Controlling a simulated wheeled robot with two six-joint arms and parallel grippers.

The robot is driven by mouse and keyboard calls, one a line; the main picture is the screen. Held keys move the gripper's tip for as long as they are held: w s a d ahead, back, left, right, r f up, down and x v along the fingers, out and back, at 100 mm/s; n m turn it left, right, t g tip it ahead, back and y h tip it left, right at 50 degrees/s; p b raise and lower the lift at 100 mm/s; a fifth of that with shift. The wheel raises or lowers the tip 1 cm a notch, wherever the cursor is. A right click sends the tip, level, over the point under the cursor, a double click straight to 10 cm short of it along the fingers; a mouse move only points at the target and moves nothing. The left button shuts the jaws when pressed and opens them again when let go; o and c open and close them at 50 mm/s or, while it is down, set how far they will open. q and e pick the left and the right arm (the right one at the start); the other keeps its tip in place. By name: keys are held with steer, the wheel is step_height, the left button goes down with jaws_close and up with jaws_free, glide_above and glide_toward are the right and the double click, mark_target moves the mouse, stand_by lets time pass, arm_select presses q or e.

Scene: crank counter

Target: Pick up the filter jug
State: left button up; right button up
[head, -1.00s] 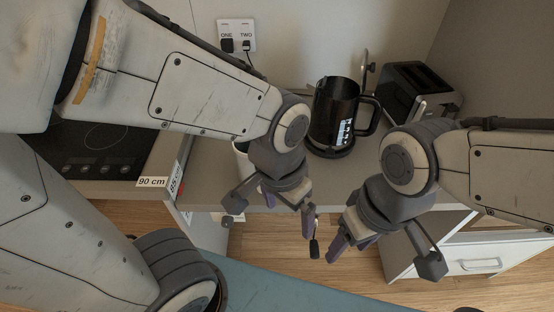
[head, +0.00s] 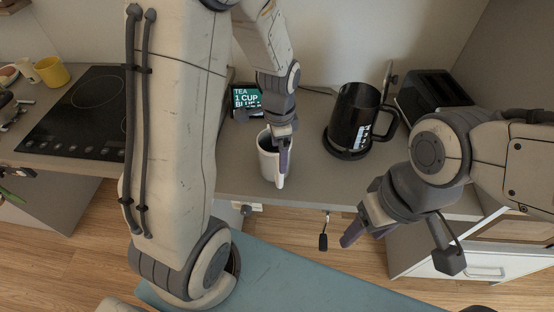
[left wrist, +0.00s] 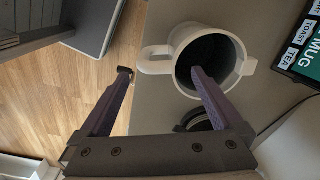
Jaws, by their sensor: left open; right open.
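The white jug (head: 266,163), which I take to be the filter jug, stands upright near the counter's front edge. The left wrist view shows the jug (left wrist: 183,40) from above, with a dark inside, a handle pointing left and a small spout-like bump at right. My left gripper (head: 283,152) is open at the jug's near side. In the left wrist view (left wrist: 162,72) one finger overlaps the jug's mouth and the other is out beyond the handle. I cannot tell whether either touches. My right gripper (head: 355,228) is open and empty, in front of the counter.
A black kettle (head: 352,112) stands on its base right of the jug, with a toaster (head: 432,90) beyond. A small screen (head: 247,99) is behind the jug. A hob (head: 75,115) and yellow cup (head: 52,72) are at left. The counter between jug and kettle is clear.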

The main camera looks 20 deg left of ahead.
mark_target(279, 175)
arm_select(q)
steer(key=shift+f+m, duration=0.3)
steer(key=shift+f, duration=0.15)
step_height(279, 175, down, 4)
steer(key=shift+f, duration=0.15)
steer(key=f, duration=0.2)
steer(key=f+p, duration=0.1)
steer(key=f, duration=0.1)
steer(key=shift+s+d+f, duration=0.1)
steer(key=shift+s+f, duration=0.1)
steer(key=shift+f, duration=0.05)
steer(key=shift+f+p, duration=0.3)
steer(key=shift+f, duration=0.2)
jaws_close()
steer(key=shift+w, duration=0.15)
